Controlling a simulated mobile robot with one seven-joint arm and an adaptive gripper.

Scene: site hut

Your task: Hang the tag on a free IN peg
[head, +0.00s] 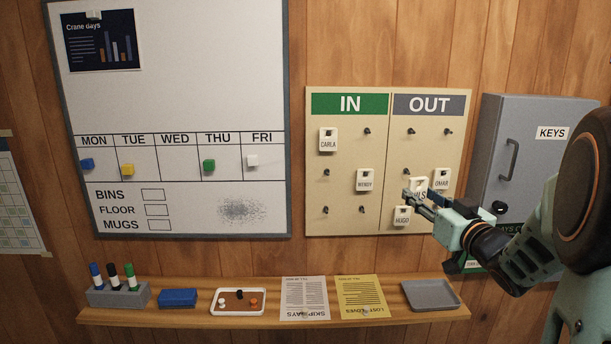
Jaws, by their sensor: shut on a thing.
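The tag board has a green IN half (349,104) on the left and a grey OUT half (429,104) on the right. My gripper (412,194) is in front of the OUT half, shut on a white tag (420,184) whose name is partly covered and seems to end in "LS". I cannot tell whether this tag still touches a peg. On the IN side hang the CARLA tag (328,139) at top left and the WENDY tag (364,180) at middle right. Bare IN pegs show at top right (367,131), middle left (327,172) and along the bottom row (325,210).
The OMAR tag (441,178) and HUGO tag (402,216) hang close around my gripper. A grey key cabinet (530,140) stands right of the board. Below, a wooden shelf (230,312) holds markers, papers and a grey tray (430,294). A whiteboard (180,90) is at left.

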